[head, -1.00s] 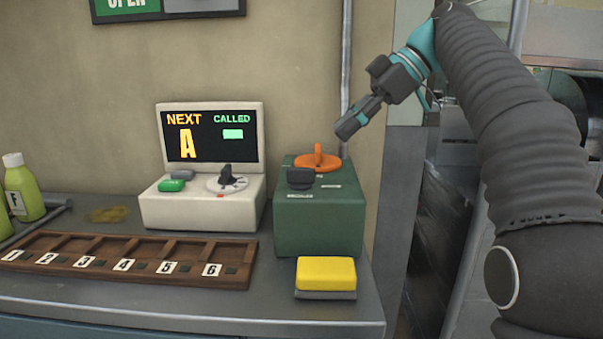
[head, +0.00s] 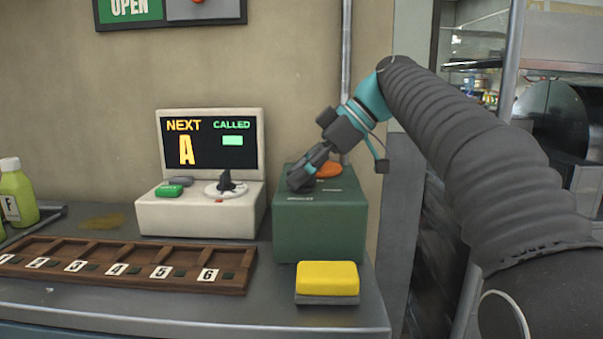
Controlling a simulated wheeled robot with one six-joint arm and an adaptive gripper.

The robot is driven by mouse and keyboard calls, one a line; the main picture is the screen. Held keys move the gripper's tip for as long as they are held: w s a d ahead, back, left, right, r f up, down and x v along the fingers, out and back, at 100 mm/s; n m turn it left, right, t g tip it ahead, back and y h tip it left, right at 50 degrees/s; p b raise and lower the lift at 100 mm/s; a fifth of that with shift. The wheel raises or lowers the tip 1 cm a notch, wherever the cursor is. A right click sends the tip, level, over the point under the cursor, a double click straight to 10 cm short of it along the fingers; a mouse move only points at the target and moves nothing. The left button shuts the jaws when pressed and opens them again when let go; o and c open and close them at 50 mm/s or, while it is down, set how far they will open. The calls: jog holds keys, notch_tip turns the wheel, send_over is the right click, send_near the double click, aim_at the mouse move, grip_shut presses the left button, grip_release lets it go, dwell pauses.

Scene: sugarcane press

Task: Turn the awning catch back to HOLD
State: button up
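A green box (head: 320,226) stands on the counter, right of the middle. On its top is an orange round knob (head: 329,170), partly hidden behind my gripper. My gripper (head: 297,181) reaches down from the upper right, with its fingertips at the front left of the box top. The dark knob on that part of the box is hidden by or merged with the fingers. I cannot tell whether the fingers touch it or are closed around it. The small white labels on the box are too small to read, so which knob is the awning catch is unclear.
A white console (head: 200,211) with a dial and a NEXT/CALLED screen stands close left of the box. A yellow block (head: 328,278) lies in front of it. A wooden numbered rack (head: 130,264) and green bottles (head: 18,192) are farther left. A vertical pipe (head: 346,70) runs behind.

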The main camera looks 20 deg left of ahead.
jog(key=shift+c, duration=0.2)
grip_shut()
